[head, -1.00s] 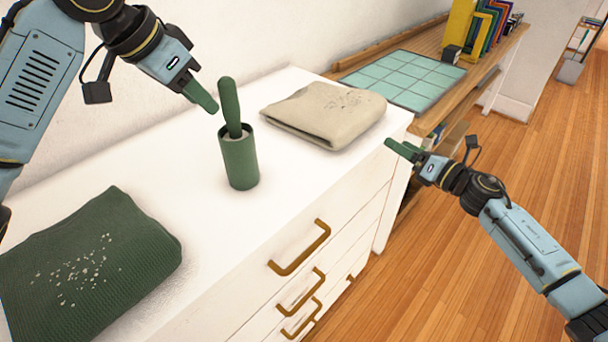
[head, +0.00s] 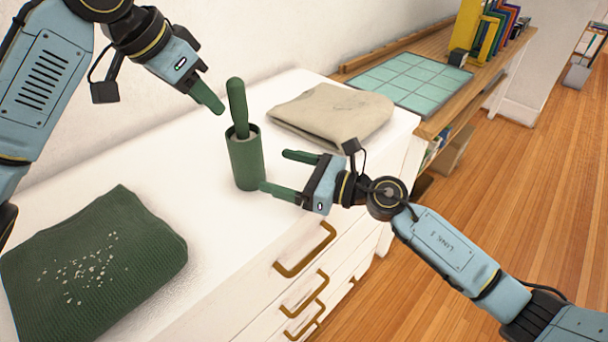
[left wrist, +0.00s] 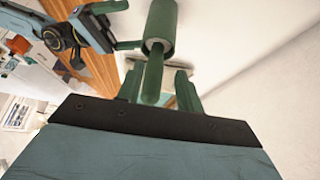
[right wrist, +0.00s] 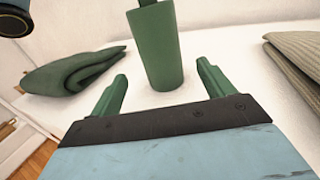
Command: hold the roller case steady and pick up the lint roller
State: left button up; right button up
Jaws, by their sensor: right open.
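The green roller case (head: 246,165) stands upright on the white dresser. The lint roller (head: 238,105) stands in it, its green handle sticking up from the rim. My left gripper (head: 214,100) is up and to the left of the handle. In the left wrist view it is open and empty, with the handle (left wrist: 152,82) seen between its fingers. My right gripper (head: 273,170) is open and empty at the case's right, fingers pointing at it. In the right wrist view the case (right wrist: 157,48) shows ahead between the fingers, apparently clear of them. The roller head is hidden inside the case.
A green folded knit (head: 110,235) with white specks lies at the dresser's left. A beige folded cloth (head: 335,112) lies behind the case. The dresser front has brass handles (head: 305,252). A wooden desk with a teal grid mat (head: 410,82) stands beyond.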

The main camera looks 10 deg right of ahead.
aim_at(259, 164)
jog(key=x, duration=0.8)
jog(key=shift+w+a, duration=0.1)
jog(key=shift+w, duration=0.15)
jog(key=shift+c, duration=0.3)
